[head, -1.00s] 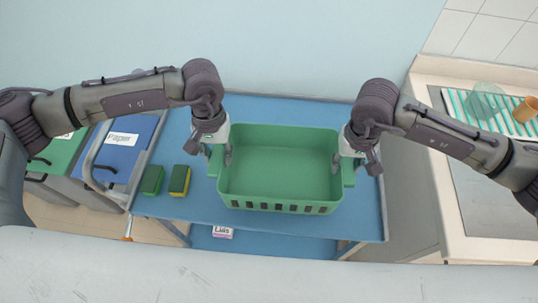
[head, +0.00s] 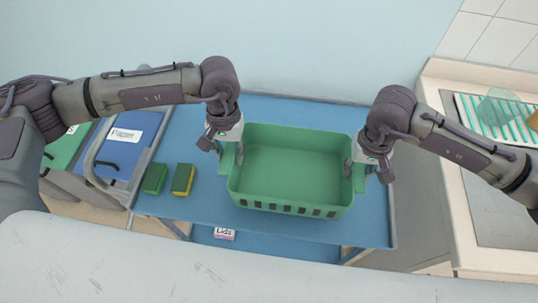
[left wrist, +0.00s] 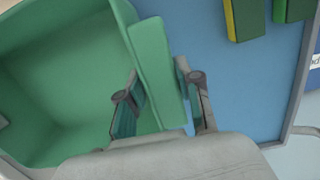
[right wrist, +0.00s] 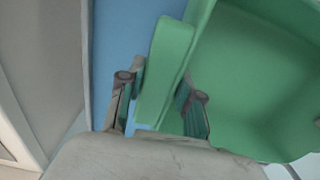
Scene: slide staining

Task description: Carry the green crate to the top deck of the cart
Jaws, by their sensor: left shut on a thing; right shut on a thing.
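The green crate (head: 290,170) is empty and level, over the blue top deck of the cart (head: 205,215) in the head view. I cannot tell whether its base touches the deck. My left gripper (head: 230,155) is shut on the crate's left handle; in the left wrist view its fingers (left wrist: 158,105) sit on both sides of the green handle (left wrist: 155,65). My right gripper (head: 360,165) is shut on the right handle; in the right wrist view its fingers (right wrist: 160,105) straddle that handle (right wrist: 165,65).
Bins with a blue lid (head: 125,150) stand left. A counter with a striped mat (head: 490,115) stands right.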

